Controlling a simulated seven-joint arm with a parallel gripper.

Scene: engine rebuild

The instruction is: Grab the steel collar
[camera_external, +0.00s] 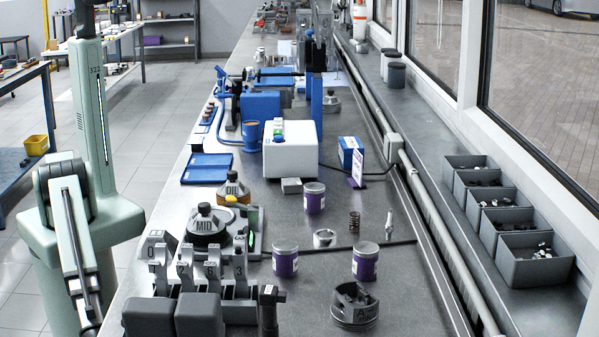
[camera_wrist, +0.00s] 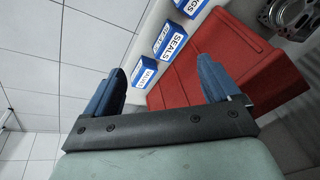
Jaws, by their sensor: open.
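The steel collar (camera_external: 324,238) looks like a short, bright metal ring. It sits on the grey workbench (camera_external: 300,262) in the external view, among purple-labelled jars and left of a coil spring. It does not show in the wrist view. My gripper (camera_wrist: 162,78) shows in the wrist view with its two blue fingers wide apart and nothing between them. It is away from the collar, facing floor tiles, labelled boxes and a red case. In the external view my arm is at the left edge, and I cannot make out the gripper there.
Purple-labelled jars (camera_external: 285,259) (camera_external: 365,261) (camera_external: 314,198), a spring (camera_external: 354,222), a spark-plug-like part (camera_external: 389,225) and a piston-like part (camera_external: 355,306) surround the collar. Levers (camera_external: 212,268) stand front left. The wrist view shows a red case (camera_wrist: 235,65) and a SEALS box (camera_wrist: 172,42).

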